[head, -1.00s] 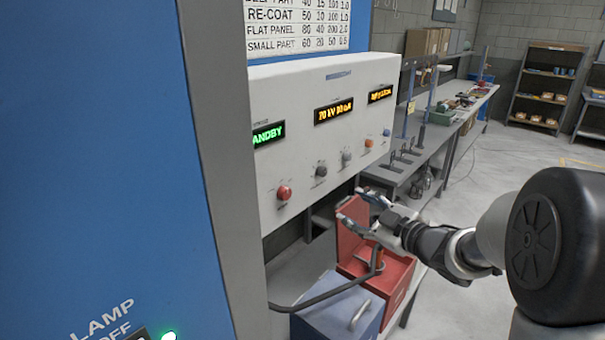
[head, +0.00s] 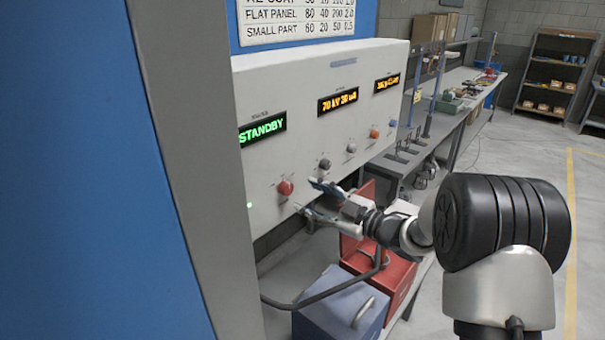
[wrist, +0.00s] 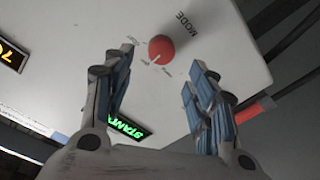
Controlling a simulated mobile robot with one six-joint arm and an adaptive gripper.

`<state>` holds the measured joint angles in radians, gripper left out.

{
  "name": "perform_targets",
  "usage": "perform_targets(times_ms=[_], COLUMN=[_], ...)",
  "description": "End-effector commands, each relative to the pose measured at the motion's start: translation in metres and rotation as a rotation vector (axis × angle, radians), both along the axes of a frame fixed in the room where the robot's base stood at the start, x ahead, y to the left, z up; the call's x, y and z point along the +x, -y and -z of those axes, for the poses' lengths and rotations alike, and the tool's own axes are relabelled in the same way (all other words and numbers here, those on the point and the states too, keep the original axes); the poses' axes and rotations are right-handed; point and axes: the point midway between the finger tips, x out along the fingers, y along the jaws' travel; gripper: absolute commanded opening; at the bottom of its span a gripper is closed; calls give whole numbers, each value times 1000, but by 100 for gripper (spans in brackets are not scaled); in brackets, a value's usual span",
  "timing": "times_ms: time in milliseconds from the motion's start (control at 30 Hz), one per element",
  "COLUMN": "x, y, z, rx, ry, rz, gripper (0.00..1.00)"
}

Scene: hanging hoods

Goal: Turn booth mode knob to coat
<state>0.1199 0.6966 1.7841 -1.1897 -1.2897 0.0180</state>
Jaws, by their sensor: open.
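The red mode knob (head: 285,187) is on the lower left of the white control panel (head: 290,95), below the green STANDBY display (head: 262,129). In the wrist view the knob (wrist: 161,49) shows beyond and between my fingertips, with a white pointer line and the word MODE beside it. The small position labels are too blurred to read. My gripper (head: 307,196) is open and empty, just right of the knob and pointing at the panel. It is apart from the knob, and its two fingers (wrist: 158,68) flank it in the wrist view.
Grey, orange and blue knobs (head: 351,148) sit in a row right of the red one. Below the panel are a red box (head: 385,275), a blue-grey box (head: 335,310) and a black cable. A blue booth wall with a grey post (head: 190,160) stands at left.

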Motion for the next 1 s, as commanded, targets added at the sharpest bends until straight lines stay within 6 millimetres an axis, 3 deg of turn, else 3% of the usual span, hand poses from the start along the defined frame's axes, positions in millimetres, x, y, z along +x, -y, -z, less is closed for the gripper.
perform_targets(times_ms=[200,400,733,1000], x=[22,32,33,33], y=[-34,-48,-49,-49], z=[1,0,0,0], rx=[0,0,0,0], ry=[0,0,-1,0], rz=[-1,0,1,1], gripper=[52,52,52,34])
